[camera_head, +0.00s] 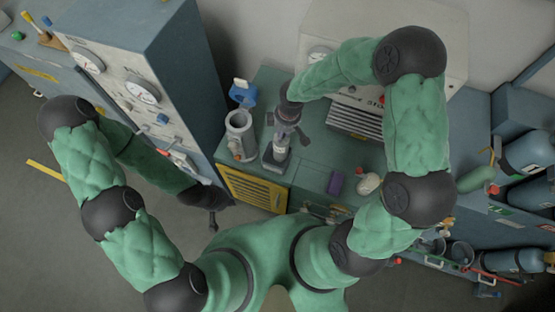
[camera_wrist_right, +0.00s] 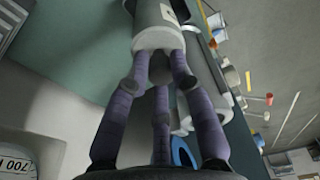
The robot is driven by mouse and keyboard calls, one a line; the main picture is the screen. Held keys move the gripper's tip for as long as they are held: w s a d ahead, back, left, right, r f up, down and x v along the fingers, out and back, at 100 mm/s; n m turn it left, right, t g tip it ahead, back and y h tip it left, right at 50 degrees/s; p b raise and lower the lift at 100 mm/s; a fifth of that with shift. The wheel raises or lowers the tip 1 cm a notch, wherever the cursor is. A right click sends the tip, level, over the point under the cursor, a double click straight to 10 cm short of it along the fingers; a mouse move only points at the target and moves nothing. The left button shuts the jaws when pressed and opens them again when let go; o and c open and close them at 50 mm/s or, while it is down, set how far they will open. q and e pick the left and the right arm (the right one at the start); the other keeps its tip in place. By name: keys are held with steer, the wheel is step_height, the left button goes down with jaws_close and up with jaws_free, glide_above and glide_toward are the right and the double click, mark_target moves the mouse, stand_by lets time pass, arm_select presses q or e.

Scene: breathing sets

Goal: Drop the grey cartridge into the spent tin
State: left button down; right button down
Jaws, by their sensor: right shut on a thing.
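My right gripper (camera_head: 280,135) is shut on a light grey cylinder with a pale label, which appears to be the grey cartridge (camera_head: 279,154). In the right wrist view my fingers (camera_wrist_right: 160,75) close round the near end of the cartridge (camera_wrist_right: 162,28). It is over a dark square base on the green bench; I cannot tell whether they touch. An open-topped grey canister (camera_head: 240,128) stands just left of it. A grey open container (camera_head: 460,252) is at the lower right. I cannot tell which is the spent tin. My left gripper (camera_head: 212,218) hangs low beside the bench, its fingers too small to read.
A blue object (camera_head: 243,92) stands behind the canister. A purple block (camera_head: 336,183) and a pale rounded object (camera_head: 369,183) lie on the bench at right. A tall gauge cabinet (camera_head: 150,75) rises at left. Blue gas bottles (camera_head: 526,150) lie racked at right.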

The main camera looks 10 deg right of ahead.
steer(key=shift+f+b, duration=0.3)
steer(key=shift+f, duration=0.45)
steer(key=c, duration=1)
jaws_free()
steer(key=shift+r, duration=0.1)
step_height(320, 180, up, 12)
steer(key=d, duration=0.1)
steer(key=shift+s, duration=0.4)
steer(key=shift+f, duration=0.2)
